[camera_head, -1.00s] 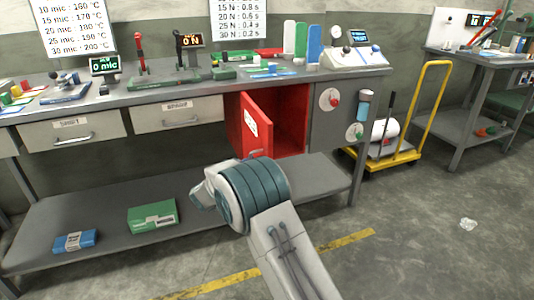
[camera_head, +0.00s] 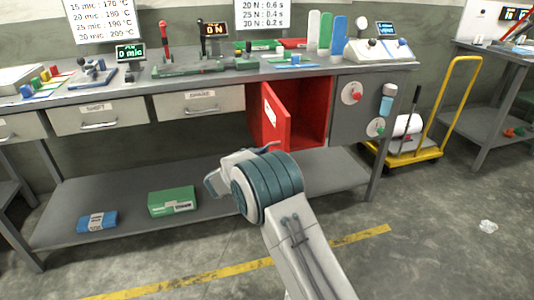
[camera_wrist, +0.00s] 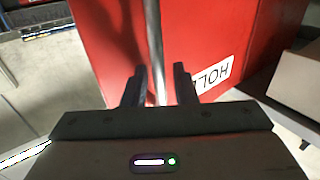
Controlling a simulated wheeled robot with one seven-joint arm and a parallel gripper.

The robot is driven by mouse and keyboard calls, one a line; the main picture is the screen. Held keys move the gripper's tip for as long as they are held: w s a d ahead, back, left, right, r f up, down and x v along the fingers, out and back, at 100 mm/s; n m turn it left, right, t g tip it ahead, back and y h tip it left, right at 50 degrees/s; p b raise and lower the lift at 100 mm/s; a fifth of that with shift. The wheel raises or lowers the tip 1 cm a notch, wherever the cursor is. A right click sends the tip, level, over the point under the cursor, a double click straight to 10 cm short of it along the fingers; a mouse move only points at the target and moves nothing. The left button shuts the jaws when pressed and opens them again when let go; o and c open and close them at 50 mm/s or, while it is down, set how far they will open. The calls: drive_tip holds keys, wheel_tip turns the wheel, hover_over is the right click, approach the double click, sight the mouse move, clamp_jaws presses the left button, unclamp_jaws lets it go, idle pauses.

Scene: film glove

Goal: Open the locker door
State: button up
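The red locker door (camera_head: 277,117) stands ajar under the bench, swung out toward me, with the red locker interior (camera_head: 313,110) showing to its right. In the wrist view the door's red face (camera_wrist: 210,35) fills the upper middle, with a white label (camera_wrist: 213,78). A grey bar handle (camera_wrist: 153,45) runs down the door. My gripper (camera_wrist: 159,82) is open, its two dark fingers apart with the bar showing between them. I cannot tell whether either finger touches it. In the head view my wrist hides most of the gripper.
The grey bench (camera_head: 110,93) has drawers beside the locker and a lower shelf (camera_head: 110,205) holding a green box (camera_head: 172,201) and a blue pack (camera_head: 97,222). A yellow trolley (camera_head: 455,110) stands right of the bench. The floor at the lower right is open.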

drive_tip(key=p+v, duration=0.2)
drive_tip(key=v, duration=1.1)
drive_tip(key=shift+s+a+p, duration=0.3)
drive_tip(key=w+d+r+n+t+y+p, duration=0.1)
drive_tip(key=w+d+r+y+p, duration=0.15)
drive_tip(key=r, duration=0.45)
drive_tip(key=w+d+r+n+y+p, duration=0.1)
drive_tip(key=w+r+y+p, duration=0.25)
drive_tip(key=r, duration=0.25)
drive_tip(key=s+d+r+n+g+y+p, duration=0.1)
drive_tip(key=s+d+r+n+y+p, duration=0.15)
drive_tip(key=r, duration=0.35)
drive_tip(key=s+d+r+n+y+p, duration=0.1)
drive_tip(key=d+r+y+p, duration=0.1)
drive_tip(key=r+y+p, duration=0.3)
drive_tip(key=s+d+r+g+h+p, duration=0.1)
drive_tip(key=s+d+r+g+p, duration=0.1)
drive_tip(key=s+d, duration=0.5)
drive_tip(key=s+d+r+n+g+h+p, duration=0.1)
drive_tip(key=s+d+g+p, duration=0.4)
drive_tip(key=s, duration=1.1)
drive_tip(key=s+d+r+g+h+p, duration=0.1)
drive_tip(key=s+d+r+g+p, duration=0.2)
drive_tip(key=s+d, duration=0.6)
drive_tip(key=shift+s+d+g, duration=0.3)
drive_tip(key=shift+s+g, duration=0.6)
drive_tip(key=shift+s, duration=0.35)
